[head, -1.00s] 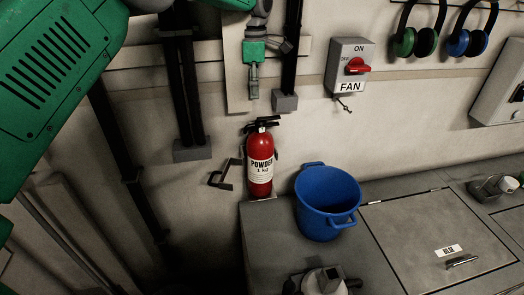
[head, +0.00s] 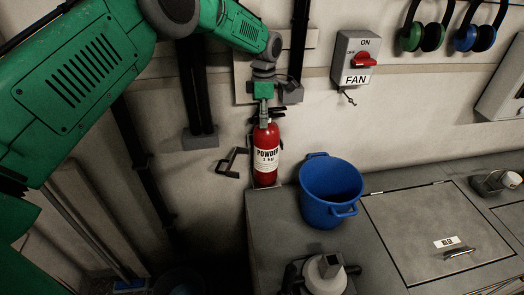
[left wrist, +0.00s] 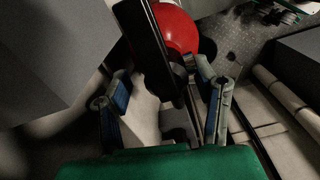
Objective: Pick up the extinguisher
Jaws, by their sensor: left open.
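The red extinguisher (head: 266,160), with a white POWDER label, stands upright against the wall at the counter's left end. My left gripper (head: 263,112) is above it in the head view, by its black top handle, and hides part of the top. In the left wrist view, my left gripper (left wrist: 162,82) is open, its two blue-padded fingers apart. The extinguisher's red body (left wrist: 178,28) lies beyond them. Its black handle (left wrist: 152,45) reaches into the space between the fingers. I cannot tell whether a finger touches it. My right gripper is not in view.
A blue bucket (head: 330,192) stands on the counter just right of the extinguisher. A black bracket (head: 232,163) is on the wall to its left. A FAN switch box (head: 356,58) and dark vertical pipes (head: 197,95) are on the wall. A grey-white device (head: 325,274) is at the front.

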